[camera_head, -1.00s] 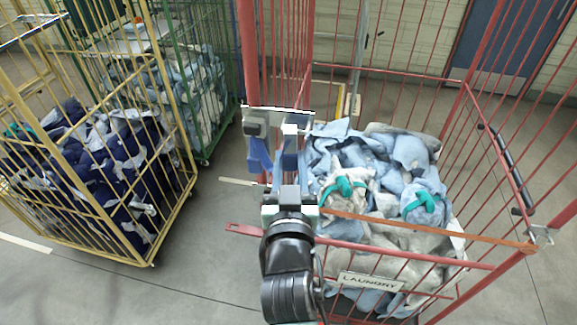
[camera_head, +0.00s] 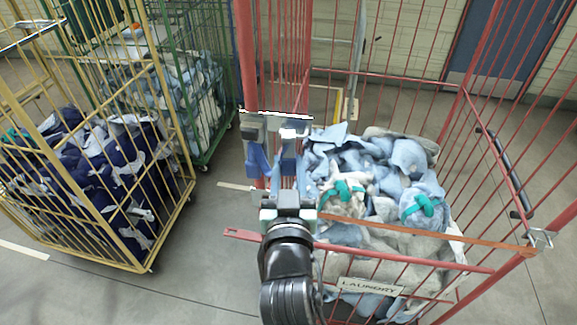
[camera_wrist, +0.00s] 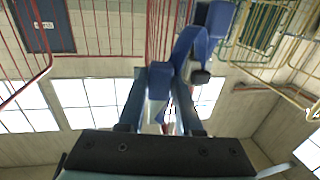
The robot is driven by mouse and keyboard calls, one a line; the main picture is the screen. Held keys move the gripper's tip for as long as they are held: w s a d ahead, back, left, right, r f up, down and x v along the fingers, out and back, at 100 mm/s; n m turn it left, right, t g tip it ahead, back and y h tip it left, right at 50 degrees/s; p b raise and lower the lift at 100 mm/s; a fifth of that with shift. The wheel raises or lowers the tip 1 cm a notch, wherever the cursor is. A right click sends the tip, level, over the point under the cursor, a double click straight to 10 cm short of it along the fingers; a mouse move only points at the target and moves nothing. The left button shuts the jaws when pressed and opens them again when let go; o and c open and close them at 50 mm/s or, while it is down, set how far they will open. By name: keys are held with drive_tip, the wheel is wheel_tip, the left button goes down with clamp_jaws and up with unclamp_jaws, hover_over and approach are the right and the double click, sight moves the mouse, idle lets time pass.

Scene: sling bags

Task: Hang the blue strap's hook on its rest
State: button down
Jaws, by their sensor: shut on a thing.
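My gripper (camera_head: 291,158) is at the near left corner post of the red cart. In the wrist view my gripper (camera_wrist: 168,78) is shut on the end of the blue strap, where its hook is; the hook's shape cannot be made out. The strap (camera_wrist: 187,45) curves up and right from the fingertips, beside a dark knob (camera_wrist: 200,77). In the head view the blue strap (camera_head: 258,160) shows just left of my fingers. A grey, plate-like part (camera_head: 275,125) shows just above it. I cannot make out the rest for the hook or whether the hook touches it.
The red cart (camera_head: 390,76) holds light-blue and grey laundry with teal ties. An orange strap (camera_head: 430,231) crosses its front to a metal clasp (camera_head: 541,238). A yellow cage (camera_head: 150,265) and a green cage (camera_head: 204,164) stand left. Bare floor separates yellow and red.

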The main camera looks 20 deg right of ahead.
drive_tip(key=shift+w, duration=0.1)
idle(0.4)
drive_tip(key=shift+d+x, duration=0.2)
drive_tip(key=shift+x, duration=0.6)
drive_tip(key=shift+d+x, duration=0.15)
drive_tip(key=shift+x, duration=0.7)
drive_tip(key=shift+f, duration=0.15)
drive_tip(key=shift+f+b, duration=0.95)
drive_tip(key=shift+b, duration=0.15)
drive_tip(key=c, duration=0.5)
unclamp_jaws()
drive_tip(key=shift+o, duration=0.3)
